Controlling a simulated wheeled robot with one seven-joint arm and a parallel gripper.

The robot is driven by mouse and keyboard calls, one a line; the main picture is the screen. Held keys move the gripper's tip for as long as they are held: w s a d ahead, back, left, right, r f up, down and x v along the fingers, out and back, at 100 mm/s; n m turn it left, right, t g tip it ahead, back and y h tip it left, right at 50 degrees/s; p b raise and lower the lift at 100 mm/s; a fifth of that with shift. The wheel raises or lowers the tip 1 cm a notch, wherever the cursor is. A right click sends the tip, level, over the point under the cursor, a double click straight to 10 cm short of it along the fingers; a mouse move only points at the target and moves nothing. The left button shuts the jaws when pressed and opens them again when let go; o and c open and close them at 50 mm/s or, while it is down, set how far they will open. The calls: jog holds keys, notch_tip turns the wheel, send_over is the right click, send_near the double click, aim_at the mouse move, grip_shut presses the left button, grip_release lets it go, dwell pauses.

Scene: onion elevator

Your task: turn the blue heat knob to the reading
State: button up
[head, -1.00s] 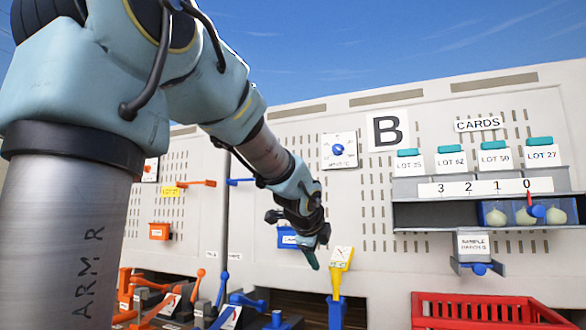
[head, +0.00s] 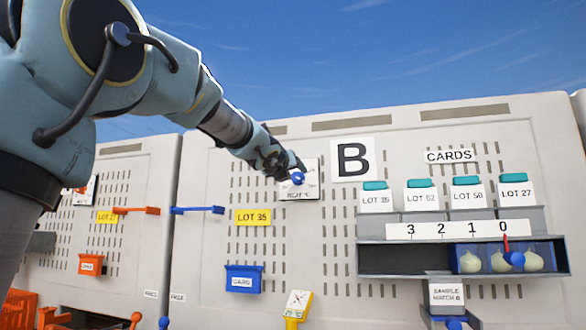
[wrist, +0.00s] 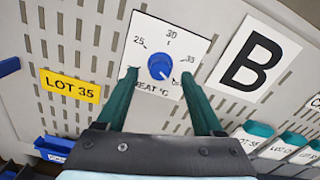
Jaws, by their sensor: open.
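The blue heat knob (wrist: 157,66) sits on a white dial plate (wrist: 180,40) marked 25, 30 and 35, with HEAT °C below. A pale mark on the knob appears toward its lower right, below the 35. In the head view the knob (head: 298,178) shows just past my gripper (head: 289,168). In the wrist view my open gripper (wrist: 158,71) has one green finger on each side of the knob, with visible gaps. A yellow-handled meter (head: 297,304) stands below the dial; its small reading is too blurred to be sure of.
A yellow LOT 35 card (head: 254,217) and a blue card box (head: 244,279) are left of the dial. A white B sign (head: 352,160) is close on its right. A shelf (head: 390,262) with onions and a numbered scale is farther right. A blue lever (head: 197,210) sticks out at left.

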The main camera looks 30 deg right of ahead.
aim_at(296, 175)
jog(key=shift+p+x, duration=0.7)
jog(key=shift+x, duration=1.05)
jog(key=shift+s, duration=0.1)
grip_shut()
